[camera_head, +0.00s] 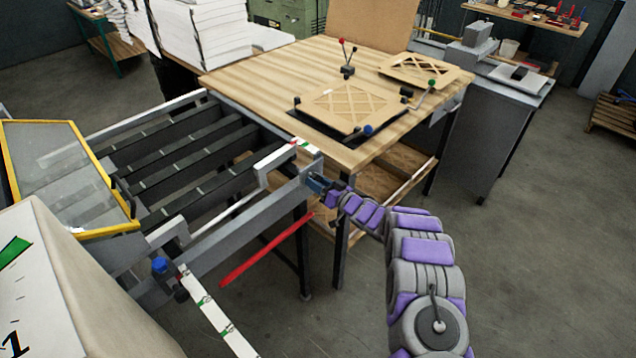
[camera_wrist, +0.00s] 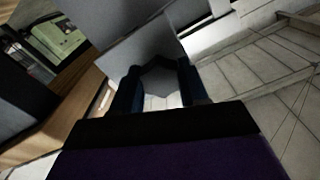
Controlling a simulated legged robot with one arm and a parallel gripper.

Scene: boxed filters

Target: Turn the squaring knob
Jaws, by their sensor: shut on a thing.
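My gripper (camera_head: 314,183) is at the near right end of the grey conveyor rail (camera_head: 240,217), beside the wooden table's corner. In the wrist view, the two dark blue fingers of my gripper (camera_wrist: 158,88) stand either side of a grey faceted knob (camera_wrist: 160,73) and are shut on it. This looks like the squaring knob; no label on it can be read. A pale grey flat face (camera_wrist: 135,47) lies just behind it. In the head view the knob is hidden by my gripper and the rail end.
A red bar (camera_head: 265,254) lies below the rail. A yellow-edged guard (camera_head: 108,230) is at left. Open floor (camera_head: 545,240) lies at right.

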